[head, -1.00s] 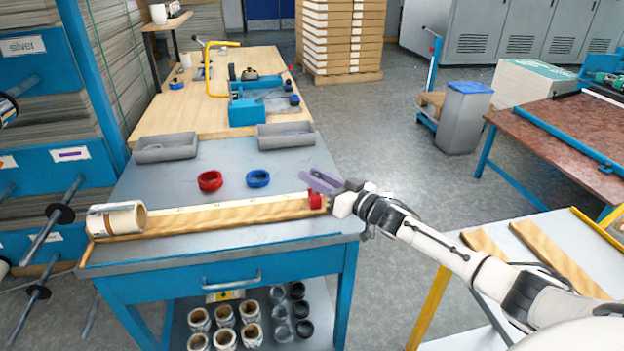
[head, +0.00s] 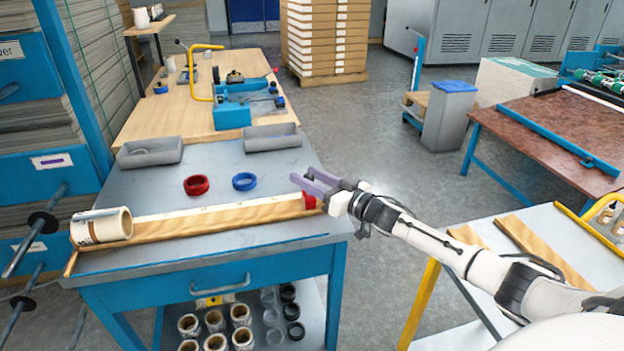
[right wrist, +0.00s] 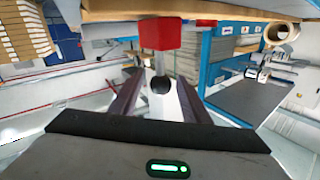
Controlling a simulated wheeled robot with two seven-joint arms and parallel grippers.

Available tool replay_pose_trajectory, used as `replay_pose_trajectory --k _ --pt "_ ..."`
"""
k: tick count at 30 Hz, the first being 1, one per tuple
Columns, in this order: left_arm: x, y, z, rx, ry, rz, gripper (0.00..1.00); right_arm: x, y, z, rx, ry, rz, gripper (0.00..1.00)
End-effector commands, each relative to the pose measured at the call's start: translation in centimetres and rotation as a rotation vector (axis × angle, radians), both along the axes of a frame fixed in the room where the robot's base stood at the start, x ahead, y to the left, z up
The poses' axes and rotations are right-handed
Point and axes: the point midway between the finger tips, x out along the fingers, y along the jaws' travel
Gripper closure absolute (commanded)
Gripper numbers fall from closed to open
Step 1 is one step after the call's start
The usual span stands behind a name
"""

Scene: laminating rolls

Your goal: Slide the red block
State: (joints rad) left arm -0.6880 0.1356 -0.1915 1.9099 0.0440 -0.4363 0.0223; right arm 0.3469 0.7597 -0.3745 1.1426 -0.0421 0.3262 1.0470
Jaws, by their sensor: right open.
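The red block (head: 309,201) sits at the right end of a long wooden board with a white measuring strip (head: 215,212) on the grey worktable. In the right wrist view the red block (right wrist: 160,34) shows just beyond the open fingers (right wrist: 158,88), near the board's edge. I cannot tell whether a finger touches it. A roll with a brown core (head: 102,227) lies at the board's left end. My left gripper is not in view.
A red ring (head: 196,185) and a blue ring (head: 244,181) lie behind the board. Two grey trays (head: 150,152) (head: 272,138) stand at the table's back. A blue device (head: 233,115) stands on the wooden table behind. The tabletop before the trays is mostly clear.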

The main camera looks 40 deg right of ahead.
Motion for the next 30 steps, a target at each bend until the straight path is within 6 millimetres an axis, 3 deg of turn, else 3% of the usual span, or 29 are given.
replay_pose_trajectory --k 5,19,30 --pt "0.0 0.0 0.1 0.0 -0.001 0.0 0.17 -1.2 -0.2 -0.2 0.0 0.002 0.0 0.57" --pt "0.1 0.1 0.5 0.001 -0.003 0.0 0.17 -8.5 -1.7 -0.1 -0.001 0.004 0.001 0.57" --pt "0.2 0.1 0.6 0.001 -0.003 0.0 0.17 -10.1 -2.1 0.0 -0.001 0.0 -0.001 0.57"
